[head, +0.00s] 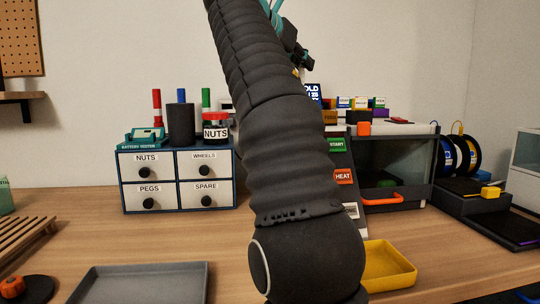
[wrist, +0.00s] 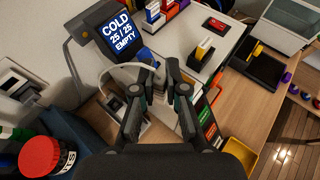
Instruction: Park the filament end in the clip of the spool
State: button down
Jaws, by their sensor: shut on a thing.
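In the wrist view my gripper (wrist: 160,78) is closed over the pale machine top, beside the display. A pale curved strand (wrist: 112,71) runs from the left to its fingertips, with a small blue piece (wrist: 147,54) just beyond. The fingers hold something small there, mostly hidden between them. In the head view my arm hides its lower middle, and the fingertips cannot be made out.
The display (wrist: 120,33) reads "COLD 25/25 EMPTY". A dark tray with a yellow block (head: 490,191) lies in front of the spools. A drawer cabinet (head: 178,180) stands left, a grey tray (head: 140,285) in front. A yellow tray (head: 390,266) lies right of my arm.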

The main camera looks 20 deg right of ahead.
jog(key=w+f+n+t, duration=0.1)
jog(key=w+f, duration=0.7)
jog(key=w, duration=0.5)
jog(key=shift+y, duration=0.3)
jog(key=shift+w+a+f+b, duration=0.1)
jog(key=shift+f+b, duration=0.65)
jog(key=shift+f, duration=1.7)
jog(key=shift+a+f+b, duration=0.1)
jog(key=shift+f+b, duration=0.6)
jog(key=shift+f, duration=1.75)
jog(key=shift+f, duration=0.15)
jog(key=c, duration=1.2)
grip_release()
jog(key=shift+d+r, duration=0.1)
jog(key=shift+r, duration=0.1)
jog(key=p+v, duration=0.1)
jog(key=v, duration=1.1)
